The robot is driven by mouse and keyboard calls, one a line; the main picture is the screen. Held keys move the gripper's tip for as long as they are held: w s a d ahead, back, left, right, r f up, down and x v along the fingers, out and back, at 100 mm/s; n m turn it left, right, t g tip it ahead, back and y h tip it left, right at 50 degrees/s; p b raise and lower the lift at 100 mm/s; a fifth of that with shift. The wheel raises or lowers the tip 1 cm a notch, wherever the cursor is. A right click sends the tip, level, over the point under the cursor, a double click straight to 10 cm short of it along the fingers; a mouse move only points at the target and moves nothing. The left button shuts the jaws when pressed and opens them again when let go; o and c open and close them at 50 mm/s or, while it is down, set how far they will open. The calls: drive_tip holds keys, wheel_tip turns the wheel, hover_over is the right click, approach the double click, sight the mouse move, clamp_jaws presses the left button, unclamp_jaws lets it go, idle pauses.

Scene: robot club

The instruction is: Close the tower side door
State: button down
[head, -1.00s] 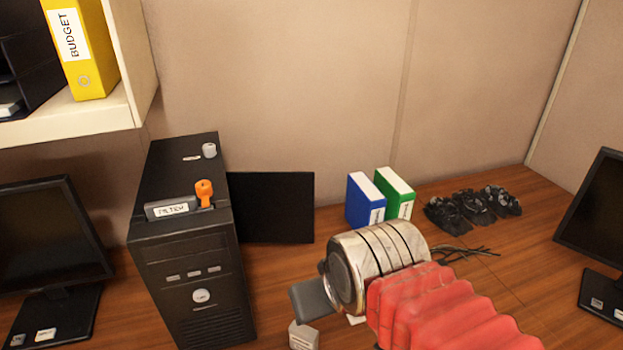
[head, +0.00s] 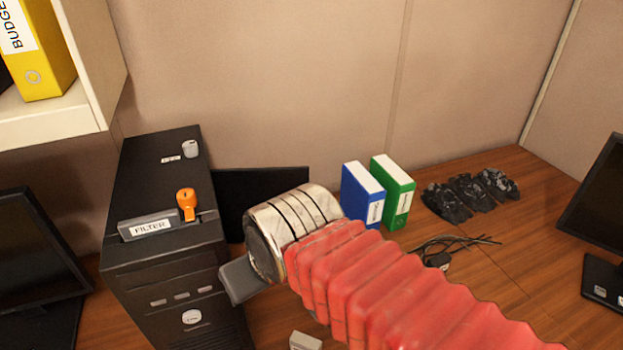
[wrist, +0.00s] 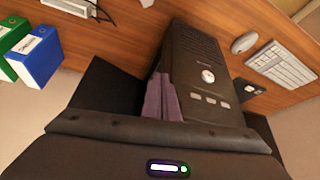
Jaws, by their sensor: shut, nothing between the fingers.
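The black computer tower (head: 165,195) stands on the desk at the left, with its front toward me. Its side door (head: 265,192) is a flat black panel standing open, out to the right from the tower's rear. My wrist hides part of the door. In the wrist view the tower (wrist: 215,65) is upper centre, and a dark panel that looks like the door (wrist: 105,92) is to its left. My gripper (head: 238,282) is shut and empty, close to the tower's right side near the front. The fingers also show in the wrist view (wrist: 161,97). I cannot tell whether they touch the tower.
An orange latch (head: 186,203) and a filter label are on the tower's top. A blue binder (head: 362,197) and a green binder (head: 393,190) stand right of the door. Cables (head: 450,247) lie nearer. A monitor (head: 35,265) stands left. A shelf (head: 60,125) overhangs upper left.

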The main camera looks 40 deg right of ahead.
idle(0.4)
drive_tip(key=w+d+f+m+y, duration=0.25)
drive_tip(key=w+d+y, duration=0.25)
drive_tip(key=w+d, duration=0.3)
drive_tip(key=w+d+f+m+y, duration=0.1)
drive_tip(key=w+d+m+y, duration=0.3)
drive_tip(key=w+d+y, duration=0.35)
drive_tip(key=d+f+m+t, duration=0.1)
drive_tip(key=d+t, duration=0.3)
drive_tip(key=d, duration=0.7)
drive_tip(key=w+d+f+m+t, duration=0.1)
drive_tip(key=d+f+t, duration=0.3)
drive_tip(key=d, duration=0.7)
drive_tip(key=shift+m+h, duration=0.35)
drive_tip(key=shift+m, duration=0.3)
drive_tip(key=shift+w, duration=0.15)
drive_tip(key=x, duration=0.9)
drive_tip(key=shift+w+a, duration=0.25)
drive_tip(key=shift+a, duration=0.05)
